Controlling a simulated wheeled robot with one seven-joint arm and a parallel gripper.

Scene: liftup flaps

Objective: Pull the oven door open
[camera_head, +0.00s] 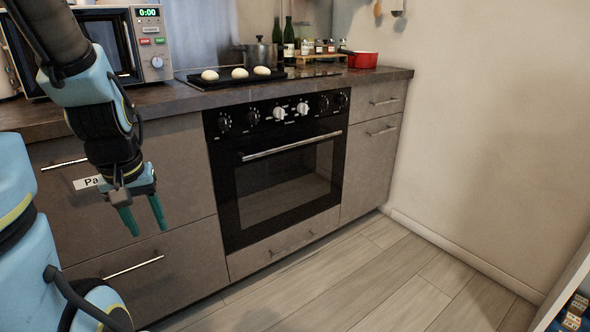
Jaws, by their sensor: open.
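The black oven door (284,186) with a dark glass window is closed in the lower cabinet row, at the middle of the view. Its long silver bar handle (291,146) runs across the top of the door, below a panel of knobs (278,113). My gripper (144,218) hangs at the left, in front of the grey drawers, with its two teal fingers pointing down and apart. It is open and empty, and stands left of the oven door, clear of the handle.
A tray (209,82) with three white dough balls sits on the countertop (160,100) above the oven. A microwave (150,55) stands at the left, a red pot (362,60) at the right. The wooden floor (370,275) before the oven is clear. A shelf edge (565,290) shows lower right.

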